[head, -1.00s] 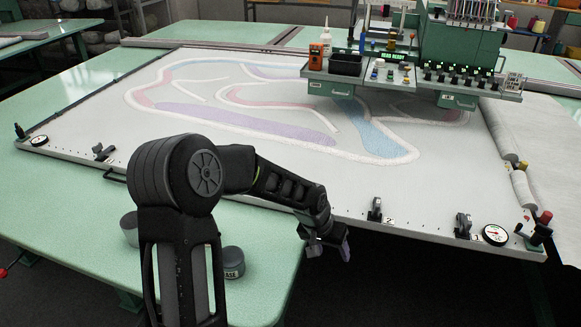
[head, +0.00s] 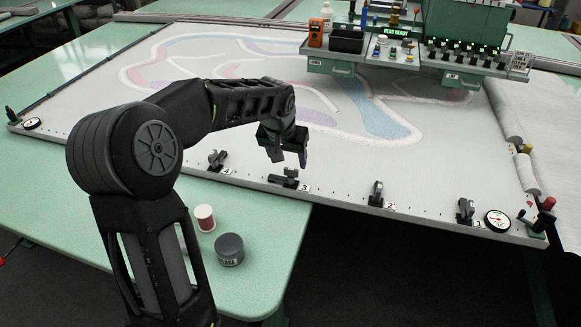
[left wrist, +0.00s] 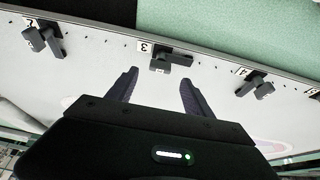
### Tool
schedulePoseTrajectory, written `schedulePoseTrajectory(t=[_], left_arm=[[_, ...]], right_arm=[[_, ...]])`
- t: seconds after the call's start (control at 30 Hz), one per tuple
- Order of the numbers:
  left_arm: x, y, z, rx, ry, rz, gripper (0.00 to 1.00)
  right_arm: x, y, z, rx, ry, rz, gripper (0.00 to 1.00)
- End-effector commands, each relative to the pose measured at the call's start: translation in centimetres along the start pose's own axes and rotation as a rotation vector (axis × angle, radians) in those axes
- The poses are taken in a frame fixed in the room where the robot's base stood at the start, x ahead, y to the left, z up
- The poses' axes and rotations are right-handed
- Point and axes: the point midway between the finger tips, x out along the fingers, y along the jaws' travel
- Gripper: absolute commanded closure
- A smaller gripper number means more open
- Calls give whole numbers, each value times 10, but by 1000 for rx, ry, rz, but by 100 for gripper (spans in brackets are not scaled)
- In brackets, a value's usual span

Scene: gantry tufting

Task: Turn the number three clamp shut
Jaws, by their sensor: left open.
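The number three clamp (head: 285,179) is a small dark clamp on the front rail of the white frame (head: 345,197), beside its "3" label. It looks low, its lever lying along the rail. In the left wrist view the clamp (left wrist: 166,60) is just beyond my fingers, roughly in line with the gap between them. My left gripper (head: 289,160) is open and empty, pointing down just above and behind this clamp, apparently not touching it. Its two fingers (left wrist: 158,80) are spread in the left wrist view. My right gripper is not in view.
On the same rail are the number four clamp (head: 217,160), number two clamp (head: 376,193) and number one clamp (head: 465,210), plus a gauge (head: 497,220). A spool (head: 204,218) and a grey tin (head: 229,250) stand on the green table. The tufting machine (head: 465,50) is at the back.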

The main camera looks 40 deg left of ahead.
Motion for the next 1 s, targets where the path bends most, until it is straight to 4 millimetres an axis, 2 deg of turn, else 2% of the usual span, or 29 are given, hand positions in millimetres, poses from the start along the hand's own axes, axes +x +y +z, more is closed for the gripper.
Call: schedulePoseTrajectory(t=[0.3, 0.43, 0.7, 1.0], left_arm=[[48, 0, 0, 0, -3, 0, 40], [56, 0, 0, -1, -1, 0, 40], [58, 0, 0, -1, 0, 0, 40], [58, 0, 0, 0, 0, 0, 65]], right_arm=[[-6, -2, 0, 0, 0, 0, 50], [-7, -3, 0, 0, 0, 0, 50], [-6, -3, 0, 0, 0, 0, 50], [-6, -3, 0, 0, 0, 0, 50]])
